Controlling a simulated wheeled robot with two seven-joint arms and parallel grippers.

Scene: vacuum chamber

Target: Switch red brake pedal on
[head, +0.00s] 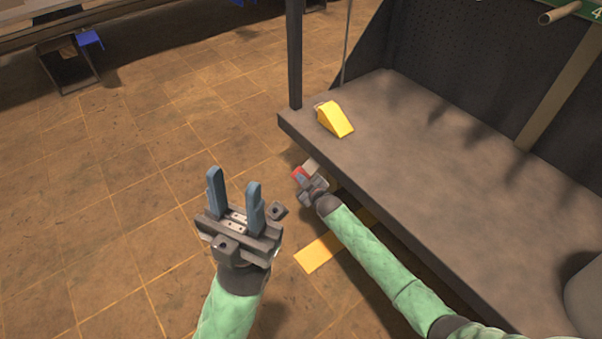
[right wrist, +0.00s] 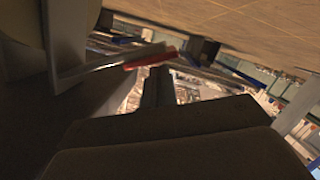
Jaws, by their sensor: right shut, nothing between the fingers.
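The red brake pedal (head: 299,173) shows as a small red piece beside the table's left edge in the head view, partly hidden by my right gripper. In the right wrist view a red piece (right wrist: 150,59) lies along a pale bar, just beyond the fingertips. My right gripper (head: 302,179) is shut and empty, right at the red piece; it also shows in the right wrist view (right wrist: 158,75). I cannot tell whether they touch. My left gripper (head: 234,186) is open and empty, raised over the floor, left of the pedal.
A dark grey table (head: 430,160) fills the right side, with a yellow wedge-shaped object (head: 336,119) near its corner. A dark post (head: 295,55) rises at that corner. A yellow strip (head: 313,258) shows low beside the table.

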